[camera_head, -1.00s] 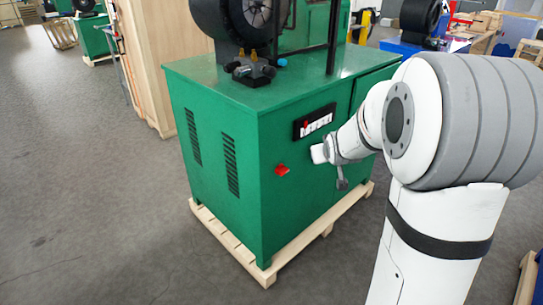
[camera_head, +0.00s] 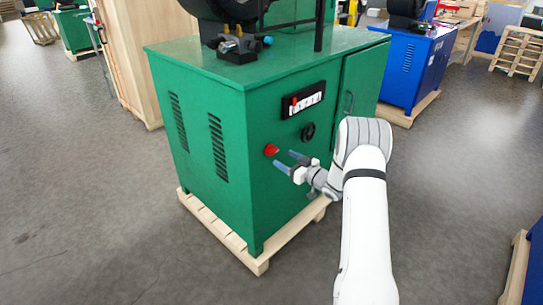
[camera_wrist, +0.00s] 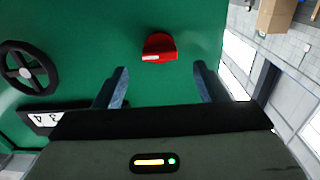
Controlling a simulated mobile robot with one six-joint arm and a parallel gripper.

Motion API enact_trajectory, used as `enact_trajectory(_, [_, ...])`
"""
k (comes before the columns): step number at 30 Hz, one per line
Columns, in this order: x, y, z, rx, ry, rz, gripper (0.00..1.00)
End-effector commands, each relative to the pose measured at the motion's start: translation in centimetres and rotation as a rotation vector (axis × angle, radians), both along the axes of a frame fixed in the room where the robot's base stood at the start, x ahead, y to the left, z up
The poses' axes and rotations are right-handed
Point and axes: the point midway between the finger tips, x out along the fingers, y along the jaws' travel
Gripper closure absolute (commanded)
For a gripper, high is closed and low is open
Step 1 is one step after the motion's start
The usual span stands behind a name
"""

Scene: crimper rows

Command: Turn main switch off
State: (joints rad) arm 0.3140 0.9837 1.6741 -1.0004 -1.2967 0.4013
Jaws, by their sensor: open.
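The main switch is a red rotary knob (camera_head: 271,150) on the front of the green cabinet (camera_head: 232,165). In the wrist view the red knob (camera_wrist: 159,47) carries a pale mark on its left side and lies ahead of the fingertips, between their lines. My gripper (camera_head: 287,160) is open and empty, just right of the knob and a little below it in the head view. Its two blue-grey fingers point at the cabinet front; in the wrist view my gripper (camera_wrist: 162,77) has a wide gap between the fingers. The fingers appear clear of the knob.
A black handwheel (camera_head: 308,132) and a black panel with a white scale (camera_head: 305,101) are on the same face. The cabinet stands on a wooden pallet (camera_head: 262,262). A blue cabinet (camera_head: 405,75) stands behind at right. Grey floor is free at left.

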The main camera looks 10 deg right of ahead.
Motion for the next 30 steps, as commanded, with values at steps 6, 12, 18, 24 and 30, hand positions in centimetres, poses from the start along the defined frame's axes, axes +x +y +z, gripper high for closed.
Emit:
enact_trajectory(6, [2.9, 2.3, 0.0, -0.001, 0.000, 0.002, 0.35])
enact_trajectory(12, [4.6, 3.4, 0.0, 0.000, 0.002, 0.000, 0.35])
enact_trajectory(18, [4.9, 3.5, 0.0, 0.000, 0.002, -0.002, 0.35])
enact_trajectory(24, [4.8, 3.5, 0.0, 0.000, 0.002, -0.002, 0.41])
enact_trajectory(30, [4.8, 3.5, 0.0, 0.000, 0.002, -0.003, 0.57])
